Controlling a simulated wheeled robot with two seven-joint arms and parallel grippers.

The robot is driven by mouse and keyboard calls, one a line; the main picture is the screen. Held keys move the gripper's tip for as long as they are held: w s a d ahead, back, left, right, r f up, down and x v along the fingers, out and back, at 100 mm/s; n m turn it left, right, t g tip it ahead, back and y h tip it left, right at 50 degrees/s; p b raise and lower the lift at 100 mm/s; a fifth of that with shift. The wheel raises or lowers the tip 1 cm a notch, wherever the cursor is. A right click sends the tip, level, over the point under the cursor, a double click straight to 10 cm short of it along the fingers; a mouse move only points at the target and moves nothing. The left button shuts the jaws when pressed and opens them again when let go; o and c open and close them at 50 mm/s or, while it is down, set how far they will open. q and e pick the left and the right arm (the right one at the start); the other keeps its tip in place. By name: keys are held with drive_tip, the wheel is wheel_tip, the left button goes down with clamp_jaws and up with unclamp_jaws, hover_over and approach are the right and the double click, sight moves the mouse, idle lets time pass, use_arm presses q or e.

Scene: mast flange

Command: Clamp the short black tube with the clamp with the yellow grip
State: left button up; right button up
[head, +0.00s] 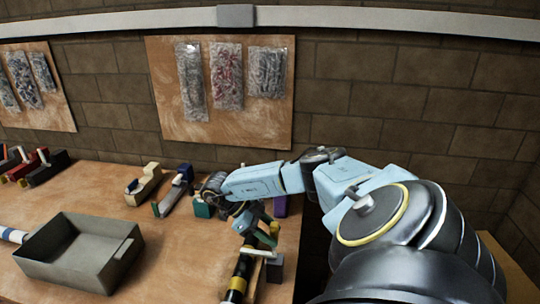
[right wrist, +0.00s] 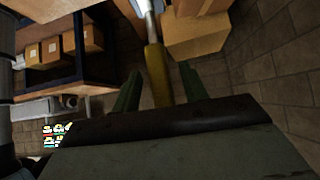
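My right gripper (head: 262,234) is low over the right edge of the table in the head view. In the right wrist view its two green fingers (right wrist: 158,85) stand apart, with a yellow grip (right wrist: 157,75) on a silver rod between them. I see a gap on both sides of this grip. In the head view a pale yellow bar (head: 258,252) with a dark block (head: 275,268) is just below the fingers, probably part of this clamp. Beside it is a black tube with a yellow band (head: 238,283). Whether the clamp touches it is unclear. My left gripper is out of view.
A grey tray (head: 80,255) stands at the left front. Several clamps line the back, including a cream one (head: 143,184), a dark blue one (head: 173,190) and a purple one (head: 280,205). A white-and-blue tube (head: 12,235) lies left of the tray.

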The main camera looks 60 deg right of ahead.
drive_tip(key=p+v, duration=0.3)
drive_tip(key=v, duration=1)
drive_tip(key=shift+r+p, duration=0.2)
drive_tip(key=shift+p, duration=0.15)
